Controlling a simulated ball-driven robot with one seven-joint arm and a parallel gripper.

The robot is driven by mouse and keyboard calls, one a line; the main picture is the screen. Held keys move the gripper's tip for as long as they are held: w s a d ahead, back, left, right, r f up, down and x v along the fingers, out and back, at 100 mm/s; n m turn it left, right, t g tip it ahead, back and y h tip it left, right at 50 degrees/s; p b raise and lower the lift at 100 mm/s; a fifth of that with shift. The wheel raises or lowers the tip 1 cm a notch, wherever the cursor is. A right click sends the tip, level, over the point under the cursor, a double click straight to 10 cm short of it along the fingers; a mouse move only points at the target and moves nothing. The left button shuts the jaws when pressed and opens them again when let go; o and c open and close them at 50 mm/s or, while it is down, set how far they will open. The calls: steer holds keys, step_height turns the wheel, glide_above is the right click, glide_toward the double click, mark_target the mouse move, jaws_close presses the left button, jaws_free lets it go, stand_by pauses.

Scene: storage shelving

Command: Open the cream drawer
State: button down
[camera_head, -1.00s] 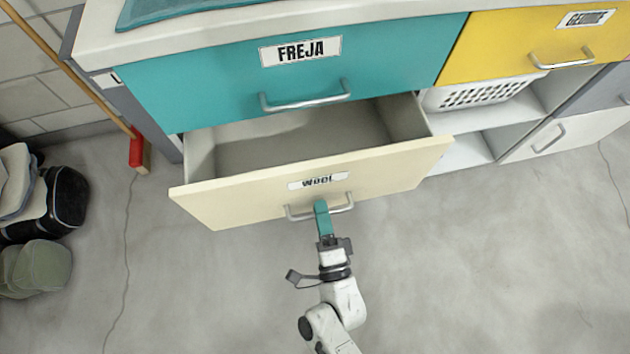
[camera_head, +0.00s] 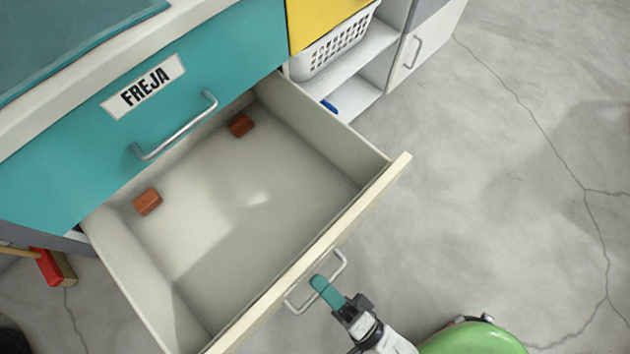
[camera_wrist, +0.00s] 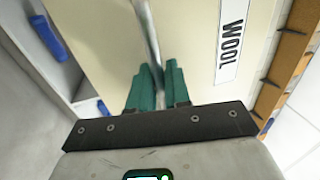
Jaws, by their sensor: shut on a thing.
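The cream drawer (camera_head: 309,262) stands far out below the teal drawer labelled FREJA (camera_head: 140,110). Its inside shows, with two small red-brown blocks (camera_head: 148,201) (camera_head: 241,125) near the back. My gripper (camera_head: 320,285) is at the metal handle (camera_head: 340,262) on the drawer's front. In the wrist view, the teal fingers (camera_wrist: 158,84) are shut on the handle bar (camera_wrist: 148,35), beside the label WOOL (camera_wrist: 231,38) on the cream front.
A white basket (camera_head: 335,45) stands on an open shelf to the right, with a blue item (camera_head: 329,107) on the shelf below. A red broom head (camera_head: 50,268) is at the lower left. The grey floor (camera_head: 500,180) on the right is clear.

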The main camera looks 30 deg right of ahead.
steer(key=shift+s, duration=0.15)
steer(key=c, duration=1.3)
jaws_free()
steer(key=v, duration=1)
steer(key=shift+s, duration=0.4)
steer(key=shift+d+f, duration=0.1)
steer(key=shift+f, duration=0.05)
